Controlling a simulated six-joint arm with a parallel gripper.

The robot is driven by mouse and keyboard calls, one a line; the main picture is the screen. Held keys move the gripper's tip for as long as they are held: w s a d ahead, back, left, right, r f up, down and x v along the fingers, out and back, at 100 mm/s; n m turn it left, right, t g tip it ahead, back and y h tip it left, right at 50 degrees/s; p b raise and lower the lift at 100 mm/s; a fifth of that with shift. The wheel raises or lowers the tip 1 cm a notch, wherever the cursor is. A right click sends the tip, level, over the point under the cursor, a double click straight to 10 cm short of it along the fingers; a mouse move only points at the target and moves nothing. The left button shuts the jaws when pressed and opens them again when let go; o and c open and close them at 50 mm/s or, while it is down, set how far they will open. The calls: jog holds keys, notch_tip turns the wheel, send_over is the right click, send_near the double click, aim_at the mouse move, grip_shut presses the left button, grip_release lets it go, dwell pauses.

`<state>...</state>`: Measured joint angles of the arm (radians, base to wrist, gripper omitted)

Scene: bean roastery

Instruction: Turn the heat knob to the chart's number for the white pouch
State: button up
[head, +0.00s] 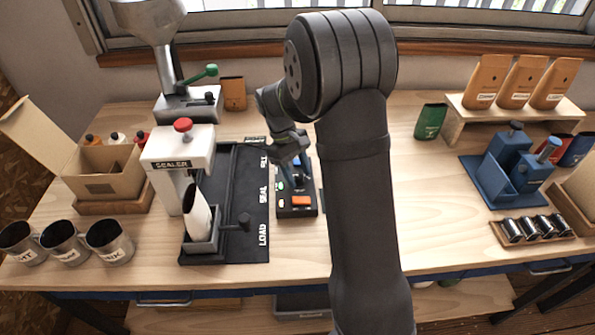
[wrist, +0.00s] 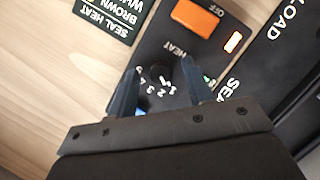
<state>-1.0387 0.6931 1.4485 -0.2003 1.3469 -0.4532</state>
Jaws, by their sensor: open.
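The black heat knob (wrist: 159,71) sits on the dark control box (wrist: 165,40), with numbers printed around it, partly covered. My gripper (wrist: 160,68) is open, with one finger on each side of the knob; I cannot tell whether they touch it. The knob's pointer setting is not readable. The seal heat chart (wrist: 108,14) is cut off by the frame edge, so only "SEAL HEAT", "BROWN" and "WH" show, with no readable number for white. In the head view, the white pouch (head: 196,214) stands tilted in a grey holder (head: 203,244) at the sealer.
Steel cups (head: 108,240) are at front left.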

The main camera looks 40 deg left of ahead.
jog(key=c, duration=1)
jog(key=shift+m, duration=0.3)
jog(key=shift+w+m+g+y, duration=0.15)
jog(key=shift+m+g, duration=0.4)
jog(key=shift+m, duration=0.75)
jog(key=shift+m+g+y, duration=0.15)
jog(key=shift+m+g, duration=0.4)
jog(key=shift+m, duration=0.75)
jog(key=o, duration=1)
jog(key=shift+r, duration=0.1)
